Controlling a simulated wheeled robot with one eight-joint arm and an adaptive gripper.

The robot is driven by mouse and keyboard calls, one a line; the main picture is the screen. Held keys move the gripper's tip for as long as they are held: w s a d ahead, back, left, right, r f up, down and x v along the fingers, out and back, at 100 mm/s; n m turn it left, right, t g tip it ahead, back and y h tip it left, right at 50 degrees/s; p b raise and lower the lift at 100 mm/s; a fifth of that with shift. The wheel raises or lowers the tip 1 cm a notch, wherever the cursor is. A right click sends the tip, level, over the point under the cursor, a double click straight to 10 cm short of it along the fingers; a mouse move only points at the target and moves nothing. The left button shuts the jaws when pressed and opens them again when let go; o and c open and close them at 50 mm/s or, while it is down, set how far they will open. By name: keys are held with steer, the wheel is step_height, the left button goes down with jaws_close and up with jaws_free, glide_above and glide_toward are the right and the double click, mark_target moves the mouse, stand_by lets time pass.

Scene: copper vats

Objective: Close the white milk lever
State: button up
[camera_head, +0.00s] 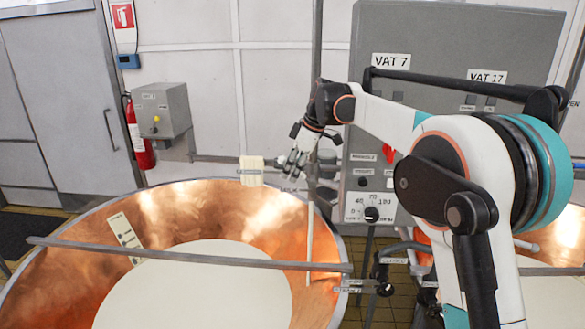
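My gripper (294,158) is above the right rim of the near copper vat (62,285), by the pipe fittings behind it. A small label reading MILK (289,190) shows just below the gripper. Pale and metallic parts show around the fingers, but I cannot tell which of them is the white milk lever or whether the fingers touch it. The gripper and wrist partly cover that spot. The fingers are too small to tell open from shut.
A cream block (251,170) hangs left of the gripper over the vat. A grey control cabinet (440,40) with VAT 7 and VAT 17 labels and a dial (371,214) stands behind my arm. A metal bar (190,255) crosses the vat, which holds white liquid (200,290).

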steer(key=shift+f, duration=0.15)
jaws_close()
steer(key=shift+a, duration=0.1)
steer(key=shift+a+f+n+h+b, duration=0.2)
steer(key=shift+f+h, duration=0.6)
steer(key=shift+h, duration=0.55)
steer(key=shift+a+f+n+h+b, duration=0.1)
steer(key=shift+a+f+h, duration=0.25)
steer(key=shift+f+h, duration=0.75)
steer(key=shift+a+f+n+h+b, duration=0.1)
steer(key=shift+a+f+h, duration=0.3)
steer(key=shift+h, duration=1.15)
steer(key=shift+d+f, duration=0.15)
steer(key=shift+f, duration=0.05)
